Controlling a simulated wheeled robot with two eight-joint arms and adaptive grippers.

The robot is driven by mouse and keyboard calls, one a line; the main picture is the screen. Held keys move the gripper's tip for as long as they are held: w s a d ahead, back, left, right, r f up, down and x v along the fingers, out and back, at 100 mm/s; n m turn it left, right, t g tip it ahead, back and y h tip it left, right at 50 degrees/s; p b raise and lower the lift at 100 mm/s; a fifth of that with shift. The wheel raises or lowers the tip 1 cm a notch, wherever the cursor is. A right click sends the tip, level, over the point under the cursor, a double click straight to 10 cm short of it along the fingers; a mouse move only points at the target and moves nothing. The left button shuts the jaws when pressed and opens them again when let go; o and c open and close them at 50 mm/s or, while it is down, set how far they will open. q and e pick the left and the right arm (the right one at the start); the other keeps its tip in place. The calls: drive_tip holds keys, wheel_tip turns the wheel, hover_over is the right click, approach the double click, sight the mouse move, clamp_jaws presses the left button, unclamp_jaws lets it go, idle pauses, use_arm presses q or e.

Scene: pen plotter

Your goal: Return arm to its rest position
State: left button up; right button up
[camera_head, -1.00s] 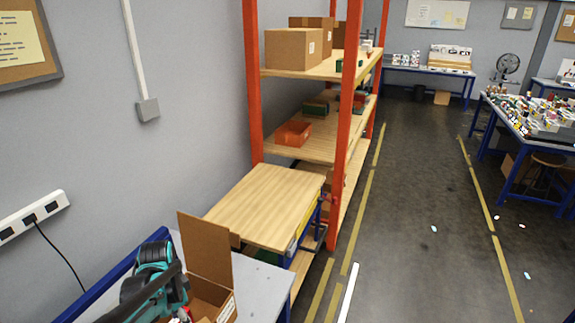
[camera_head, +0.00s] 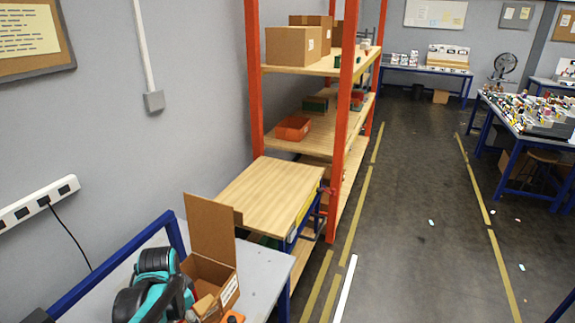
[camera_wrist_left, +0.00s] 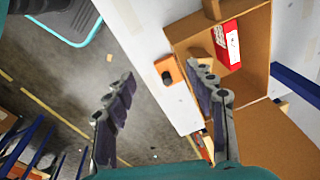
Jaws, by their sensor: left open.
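My left arm (camera_head: 158,280), black and teal, reaches over the grey table (camera_head: 262,262) at the lower left of the head view. Its fingers are not clear there. An orange and black object (camera_wrist_left: 168,71) lies on the table beside the box. My right gripper is not in view.
A blue rail (camera_head: 110,270) runs along the table's wall side. A wooden-topped stand (camera_head: 268,195) and an orange-posted shelf (camera_head: 338,150) stand beyond the box. The aisle floor (camera_head: 420,220) to the right is largely clear. A cluttered workbench (camera_head: 530,115) is at the far right.

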use_arm(q)
drive_tip(key=s+d+f+n+t+b, duration=0.2)
drive_tip(key=s+d+n+t+b, duration=0.3)
drive_tip(key=s+d+n+b, duration=0.2)
drive_tip(key=shift+s+d+f+t, duration=0.35)
drive_tip(key=shift+s+d, duration=0.1)
drive_tip(key=shift+s, duration=0.5)
